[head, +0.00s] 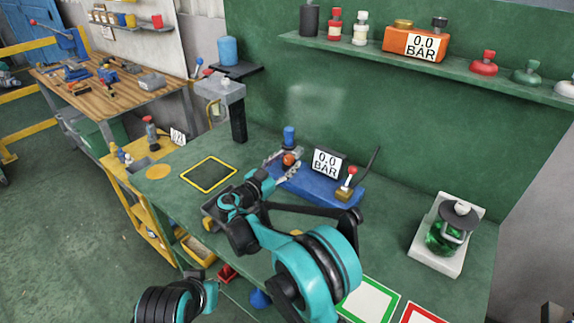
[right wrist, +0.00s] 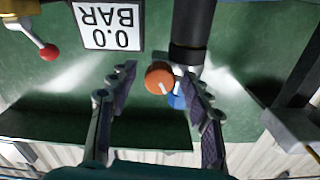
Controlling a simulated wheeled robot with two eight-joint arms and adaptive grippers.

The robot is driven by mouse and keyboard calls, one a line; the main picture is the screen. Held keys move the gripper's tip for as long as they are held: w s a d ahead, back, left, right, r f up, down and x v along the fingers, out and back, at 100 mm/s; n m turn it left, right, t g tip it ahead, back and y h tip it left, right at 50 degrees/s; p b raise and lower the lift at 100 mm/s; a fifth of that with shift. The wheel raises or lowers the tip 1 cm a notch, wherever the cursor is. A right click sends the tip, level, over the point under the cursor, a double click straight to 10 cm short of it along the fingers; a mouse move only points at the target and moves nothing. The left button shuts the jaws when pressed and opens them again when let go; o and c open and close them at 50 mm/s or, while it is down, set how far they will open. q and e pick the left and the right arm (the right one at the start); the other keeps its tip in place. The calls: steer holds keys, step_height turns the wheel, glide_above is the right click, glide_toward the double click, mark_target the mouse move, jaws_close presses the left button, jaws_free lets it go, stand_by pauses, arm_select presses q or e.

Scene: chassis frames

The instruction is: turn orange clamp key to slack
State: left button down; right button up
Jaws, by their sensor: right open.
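The orange clamp key (head: 289,159) is a small round knob on the blue fixture (head: 318,187) on the green bench. In the right wrist view the key (right wrist: 158,77) shows a short white mark, with a bit of blue behind it. My right gripper (head: 283,162) is open around the key; in the wrist view its fingertips (right wrist: 157,80) stand to either side, the right one closer. I cannot tell whether that finger touches it. A 0.0 BAR display (head: 326,163) stands beside the key and also shows upside down in the wrist view (right wrist: 108,24). My left gripper is not visible.
A red-tipped lever (head: 349,179) stands at the fixture's right end. A blue-topped cylinder (head: 289,136) is behind the key. A shelf (head: 430,68) runs above.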

steer(key=shift+w+d, duration=0.25)
steer(key=shift+w, duration=0.05)
jaws_close()
